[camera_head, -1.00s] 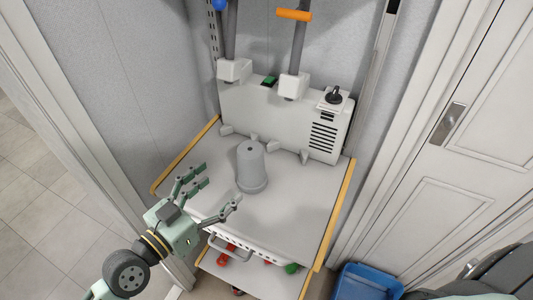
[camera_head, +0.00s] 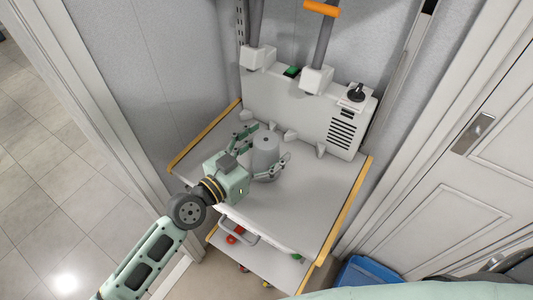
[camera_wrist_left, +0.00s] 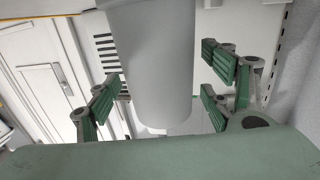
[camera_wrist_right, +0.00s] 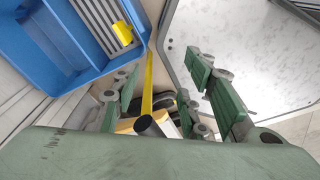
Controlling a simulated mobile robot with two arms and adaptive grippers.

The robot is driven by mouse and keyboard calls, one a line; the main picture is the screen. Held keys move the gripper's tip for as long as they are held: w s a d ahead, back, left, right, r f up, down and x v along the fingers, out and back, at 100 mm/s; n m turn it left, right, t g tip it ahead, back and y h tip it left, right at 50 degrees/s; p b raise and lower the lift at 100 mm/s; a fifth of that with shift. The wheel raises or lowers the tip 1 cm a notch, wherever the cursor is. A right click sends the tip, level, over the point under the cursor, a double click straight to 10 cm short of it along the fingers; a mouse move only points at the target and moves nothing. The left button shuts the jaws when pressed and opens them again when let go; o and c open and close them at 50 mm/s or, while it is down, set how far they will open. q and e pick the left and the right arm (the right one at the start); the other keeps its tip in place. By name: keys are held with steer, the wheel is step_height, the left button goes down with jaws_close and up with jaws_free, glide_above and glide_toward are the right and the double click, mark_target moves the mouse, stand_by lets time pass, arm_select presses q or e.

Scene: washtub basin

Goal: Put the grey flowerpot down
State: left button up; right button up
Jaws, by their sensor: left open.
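The grey flowerpot (camera_head: 265,153) stands upside down on the light grey worktop (camera_head: 300,205), its narrow end up. My left gripper (camera_head: 268,143) is open, with its fingers on either side of the pot. In the left wrist view the pot (camera_wrist_left: 150,60) is between the open green fingers (camera_wrist_left: 160,85), with gaps visible on both sides. My right gripper is outside the head view; in the right wrist view its fingers (camera_wrist_right: 165,90) are spread, with no pot between them.
A white machine (camera_head: 300,110) with posts stands behind the pot. Yellow edging (camera_head: 345,215) lines the worktop sides. A lower shelf (camera_head: 255,262) holds red and green items. A blue bin (camera_head: 368,272) is at lower right. The worktop's right side is clear.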

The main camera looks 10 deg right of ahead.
arm_select(q)
steer(key=c, duration=1.5)
steer(key=shift+r, duration=0.1)
steer(key=shift+c, duration=1.2)
